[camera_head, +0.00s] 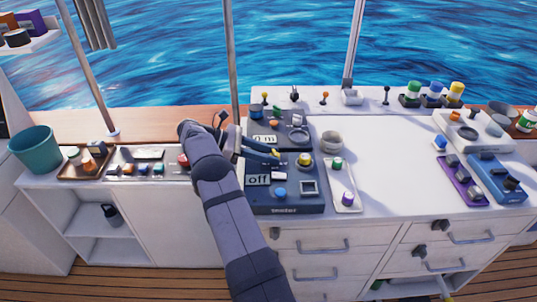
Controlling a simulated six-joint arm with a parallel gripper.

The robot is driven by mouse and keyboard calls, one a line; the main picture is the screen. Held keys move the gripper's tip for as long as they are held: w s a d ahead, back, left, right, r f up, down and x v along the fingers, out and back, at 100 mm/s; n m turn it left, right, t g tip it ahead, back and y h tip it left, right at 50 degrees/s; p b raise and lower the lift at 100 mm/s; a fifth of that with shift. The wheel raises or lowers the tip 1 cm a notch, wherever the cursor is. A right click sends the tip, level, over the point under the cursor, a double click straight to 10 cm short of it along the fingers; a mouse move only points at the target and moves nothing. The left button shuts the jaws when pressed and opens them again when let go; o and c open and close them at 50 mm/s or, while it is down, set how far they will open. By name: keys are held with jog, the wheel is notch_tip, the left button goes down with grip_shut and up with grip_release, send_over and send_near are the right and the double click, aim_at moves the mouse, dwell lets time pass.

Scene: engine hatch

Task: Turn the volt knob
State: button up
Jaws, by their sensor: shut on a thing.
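My gripper (270,153) reaches in from the left over the dark panel (292,207) on the counter. Its fingers are shut on a small part near the panel's middle, probably a knob, which they mostly hide. The panel has a display reading "off" (258,180), a yellow knob (304,160) just right of the fingers, and a blue knob (280,193) below. No volt label is readable, so I cannot tell which control is the volt knob. A second dark panel (298,120) with another small display (264,139) lies behind, partly covered by my gripper.
A light tray (347,204) with a green and a purple knob stands right of the panel. A grey round knob (331,140) is beside it. Several small levers line the back ledge (375,98). A teal bucket (34,152) stands far left.

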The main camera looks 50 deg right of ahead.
jog(key=o, duration=1)
notch_tip(320, 180, up, 10)
jog(key=b, duration=0.1)
dwell(0.4)
